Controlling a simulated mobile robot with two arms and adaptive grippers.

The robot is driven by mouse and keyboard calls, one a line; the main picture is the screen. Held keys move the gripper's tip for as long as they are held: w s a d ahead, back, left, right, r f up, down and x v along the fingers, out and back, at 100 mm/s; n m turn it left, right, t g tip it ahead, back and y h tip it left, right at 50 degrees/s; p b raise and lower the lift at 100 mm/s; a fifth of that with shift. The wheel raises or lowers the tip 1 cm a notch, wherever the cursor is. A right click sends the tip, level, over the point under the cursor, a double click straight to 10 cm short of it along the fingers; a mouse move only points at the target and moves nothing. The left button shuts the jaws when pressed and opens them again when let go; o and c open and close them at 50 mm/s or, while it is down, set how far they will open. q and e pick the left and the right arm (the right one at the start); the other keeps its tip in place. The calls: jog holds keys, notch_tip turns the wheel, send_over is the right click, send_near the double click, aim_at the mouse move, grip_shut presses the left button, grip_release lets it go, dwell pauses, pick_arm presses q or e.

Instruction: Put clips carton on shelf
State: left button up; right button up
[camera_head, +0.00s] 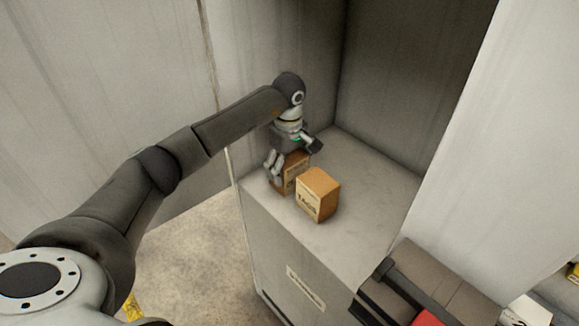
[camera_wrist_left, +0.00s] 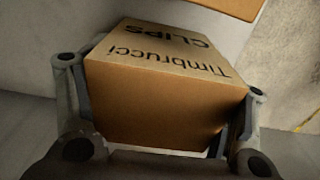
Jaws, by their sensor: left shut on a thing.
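The clips carton (camera_head: 295,179) is a small brown cardboard box between the fingers of my left gripper (camera_head: 290,165). In the left wrist view the carton (camera_wrist_left: 165,92) shows the words "Timbrucci CLIPS", with a gripper finger on each side of it. My left gripper is shut on it. The carton is at the front left of the grey shelf (camera_head: 375,178); I cannot tell whether it touches the surface. My right gripper is not in view.
A second brown box marked "TAGS" (camera_head: 318,194) stands on the shelf just right of the carton, close to it. Walls enclose the shelf at the back and sides. The shelf surface behind and right of the boxes is clear. A dark and red object (camera_head: 428,318) is at lower right.

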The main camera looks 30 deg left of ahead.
pick_arm(q)
jog(key=shift+a+f, duration=0.1)
jog(key=shift+f, duration=0.15)
jog(key=shift+f, duration=0.1)
jog(key=o, duration=1.1)
jog(key=shift+o, duration=0.7)
